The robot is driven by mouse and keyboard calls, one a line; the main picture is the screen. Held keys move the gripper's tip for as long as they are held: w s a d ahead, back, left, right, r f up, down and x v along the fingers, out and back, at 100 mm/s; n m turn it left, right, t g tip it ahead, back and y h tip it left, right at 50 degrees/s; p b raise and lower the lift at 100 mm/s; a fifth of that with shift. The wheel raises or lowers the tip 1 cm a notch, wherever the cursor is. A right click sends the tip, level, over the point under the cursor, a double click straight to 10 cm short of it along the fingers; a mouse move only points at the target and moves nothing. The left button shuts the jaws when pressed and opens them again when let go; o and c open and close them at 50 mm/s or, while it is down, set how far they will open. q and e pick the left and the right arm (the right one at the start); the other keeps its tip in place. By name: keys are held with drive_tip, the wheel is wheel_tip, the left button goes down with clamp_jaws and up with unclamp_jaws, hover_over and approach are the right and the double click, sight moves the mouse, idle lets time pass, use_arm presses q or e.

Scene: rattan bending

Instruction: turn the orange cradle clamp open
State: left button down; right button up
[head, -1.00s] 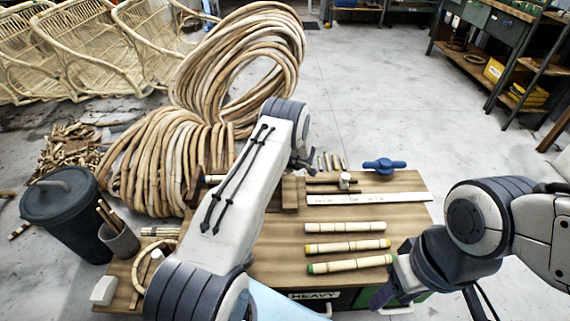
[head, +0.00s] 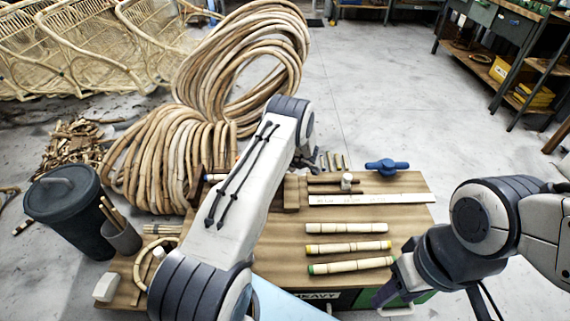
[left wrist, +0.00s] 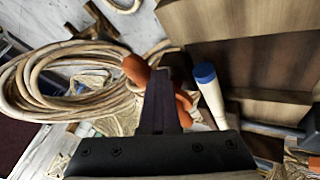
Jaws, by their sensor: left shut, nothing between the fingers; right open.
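The orange cradle clamp shows in the left wrist view as an orange piece (left wrist: 136,71) left of my fingers and a smaller orange part to their right. Its middle is hidden behind my left gripper (left wrist: 161,78), whose dark fingers are shut with nothing between them. I cannot tell whether the fingers touch the clamp. A pale rod with a blue end (left wrist: 208,90) lies just right of the fingers. In the head view my left arm covers the clamp. My right gripper (head: 388,296) is open and empty at the bench's front right.
The wooden bench (head: 285,238) carries several colour-banded rattan pieces (head: 348,247), a white ruler (head: 368,200) and a blue knob (head: 381,165). Rattan coils (head: 243,70) stand behind it. A dark bin (head: 68,213) stands at the left. Open floor lies at the back right.

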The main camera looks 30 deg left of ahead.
use_arm(q)
drive_tip(key=w+p+v, duration=0.1)
drive_tip(key=p+v, duration=0.5)
drive_tip(key=v, duration=0.3)
drive_tip(key=shift+d+r+p, duration=0.4)
drive_tip(key=shift+d, duration=0.15)
drive_tip(key=shift+d, duration=0.1)
